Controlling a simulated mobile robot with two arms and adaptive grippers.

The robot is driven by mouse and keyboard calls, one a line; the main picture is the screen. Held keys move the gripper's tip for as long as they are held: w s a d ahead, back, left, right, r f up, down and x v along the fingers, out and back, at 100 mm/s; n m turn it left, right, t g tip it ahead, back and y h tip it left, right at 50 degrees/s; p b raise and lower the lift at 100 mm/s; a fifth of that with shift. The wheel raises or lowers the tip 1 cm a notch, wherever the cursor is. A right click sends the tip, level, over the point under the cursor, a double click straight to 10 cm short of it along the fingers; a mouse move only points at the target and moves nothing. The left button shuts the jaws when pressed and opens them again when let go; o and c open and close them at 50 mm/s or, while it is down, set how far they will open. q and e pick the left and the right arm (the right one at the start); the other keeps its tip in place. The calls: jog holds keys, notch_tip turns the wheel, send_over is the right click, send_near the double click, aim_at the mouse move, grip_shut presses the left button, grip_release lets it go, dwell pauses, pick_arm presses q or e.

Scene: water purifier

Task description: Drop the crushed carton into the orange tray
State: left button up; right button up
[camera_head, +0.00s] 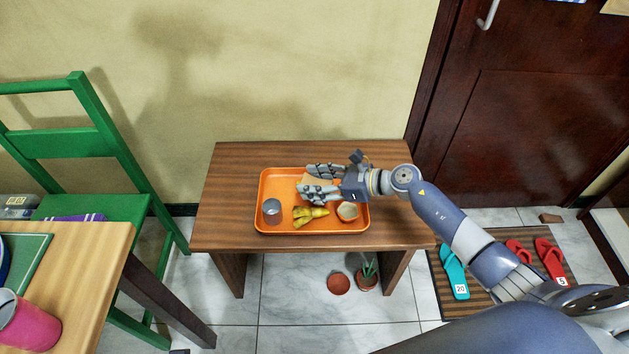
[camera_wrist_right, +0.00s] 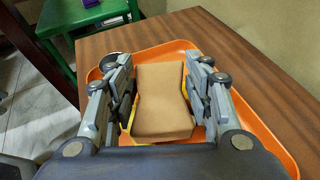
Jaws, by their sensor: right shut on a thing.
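The crushed carton (camera_wrist_right: 162,100) is a tan, pinched box between the two fingers of my right gripper (camera_wrist_right: 158,65) in the right wrist view. My right gripper (camera_head: 306,181) is shut on it, over the back middle of the orange tray (camera_head: 283,184). In the head view only a small tan part of the carton (camera_head: 315,179) shows between the fingers; the rest is hidden. Orange tray surface shows around the carton in the right wrist view (camera_wrist_right: 262,128). I cannot tell whether the carton touches the tray. My left gripper is not in view.
The tray holds a grey can (camera_head: 272,210), a yellow-brown banana peel (camera_head: 309,215) and a small round pale item (camera_head: 347,211). It stands on a wooden table (camera_head: 226,200) against the wall. A green chair (camera_head: 65,144) and another table (camera_head: 92,262) are at left.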

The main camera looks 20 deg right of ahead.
jog(key=o, duration=0.9)
jog(key=v, duration=1.2)
